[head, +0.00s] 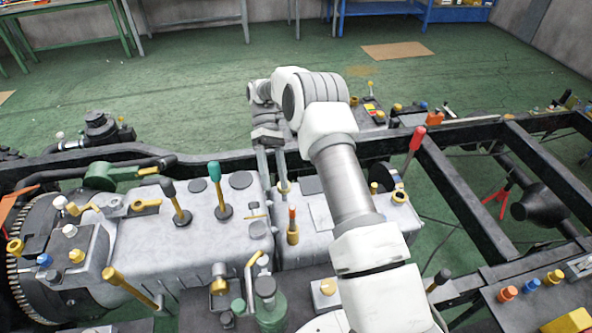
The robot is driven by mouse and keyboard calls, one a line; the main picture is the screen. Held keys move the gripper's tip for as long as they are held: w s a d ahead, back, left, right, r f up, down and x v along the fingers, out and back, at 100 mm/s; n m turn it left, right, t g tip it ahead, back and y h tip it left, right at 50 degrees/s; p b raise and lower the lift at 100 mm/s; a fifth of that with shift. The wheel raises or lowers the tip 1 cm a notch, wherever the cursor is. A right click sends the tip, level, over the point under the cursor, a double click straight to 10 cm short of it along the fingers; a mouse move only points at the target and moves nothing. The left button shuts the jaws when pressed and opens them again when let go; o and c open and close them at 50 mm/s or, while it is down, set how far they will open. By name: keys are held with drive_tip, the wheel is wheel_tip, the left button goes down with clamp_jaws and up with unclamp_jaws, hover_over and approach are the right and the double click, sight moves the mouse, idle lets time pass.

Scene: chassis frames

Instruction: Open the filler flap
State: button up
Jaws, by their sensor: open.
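My gripper (271,178) hangs down from the wrist over the grey gearbox housing (240,243), near the middle of the picture. Its two fingers are apart, and I see nothing held between them. A small yellow fitting (283,188) shows close by the fingertips; I cannot tell whether they touch it. I cannot tell for sure which part is the filler flap. A pale square plate with a yellow knob (327,287) lies on the near side of the housing. My arm hides part of the housing's right side.
Several upright levers stand around my gripper: a green-knobbed one (217,190), a dark-knobbed one (175,200) and an orange-tipped one (293,224). A red-handled lever (412,150) stands right of my arm. Black chassis rails (460,195) run to the right. Green floor beyond is mostly clear.

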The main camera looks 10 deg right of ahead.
drive_tip(key=s+d+r, duration=0.1)
drive_tip(key=d+r, duration=0.2)
drive_tip(key=d, duration=0.2)
drive_tip(key=shift+s+b, duration=0.3)
drive_tip(key=shift+r, duration=0.1)
